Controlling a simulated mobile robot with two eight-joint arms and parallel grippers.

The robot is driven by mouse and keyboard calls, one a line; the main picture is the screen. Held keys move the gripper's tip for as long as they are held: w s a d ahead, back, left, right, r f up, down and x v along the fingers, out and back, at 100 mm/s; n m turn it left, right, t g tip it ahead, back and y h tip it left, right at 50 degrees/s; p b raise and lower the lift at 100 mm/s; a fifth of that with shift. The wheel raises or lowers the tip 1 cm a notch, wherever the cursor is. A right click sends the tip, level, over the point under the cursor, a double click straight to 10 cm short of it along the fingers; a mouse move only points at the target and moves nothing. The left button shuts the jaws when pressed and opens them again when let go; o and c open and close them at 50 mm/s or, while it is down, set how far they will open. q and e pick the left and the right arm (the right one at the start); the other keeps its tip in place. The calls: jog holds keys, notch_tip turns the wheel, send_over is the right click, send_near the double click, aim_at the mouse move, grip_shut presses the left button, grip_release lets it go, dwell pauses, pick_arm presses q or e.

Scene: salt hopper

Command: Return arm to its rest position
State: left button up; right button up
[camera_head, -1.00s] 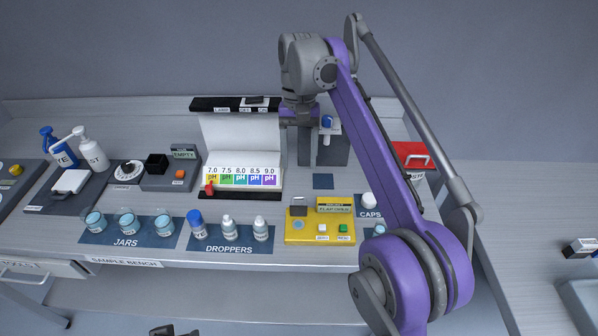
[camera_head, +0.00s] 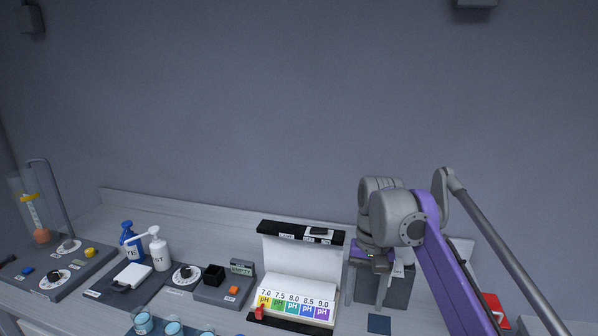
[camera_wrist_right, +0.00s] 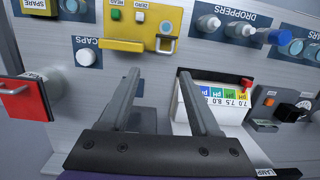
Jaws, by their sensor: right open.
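My right arm comes in from the lower right in the head view, with its grey wrist and purple link above the back of the bench. My right gripper (camera_head: 376,262) is small there and partly hidden by the wrist. In the right wrist view, my right gripper (camera_wrist_right: 160,100) shows two dark fingers spread apart with nothing between them. My left gripper is not in view.
The pH stand (camera_head: 300,265) is left of my right gripper. A grey stand (camera_head: 398,290) is just behind and below it. The red box (camera_head: 495,310) is to the right. Bottles (camera_head: 160,252) and a black-knobbed unit (camera_head: 185,275) are further left.

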jog(key=s+d+f+n+t+p, duration=0.1)
jog(key=s+f+t, duration=0.2)
jog(key=s+f, duration=0.5)
jog(key=s+d+f+n+t+p, duration=0.1)
jog(key=s+d+f+t, duration=0.1)
jog(key=s+f, duration=0.7)
jog(key=s+t, duration=0.1)
jog(key=s, duration=0.4)
jog(key=shift+s+f+n+t+h, duration=0.2)
jog(key=shift+s+n+t+h, duration=0.1)
jog(key=shift+s+n, duration=0.1)
jog(key=shift+w, duration=0.1)
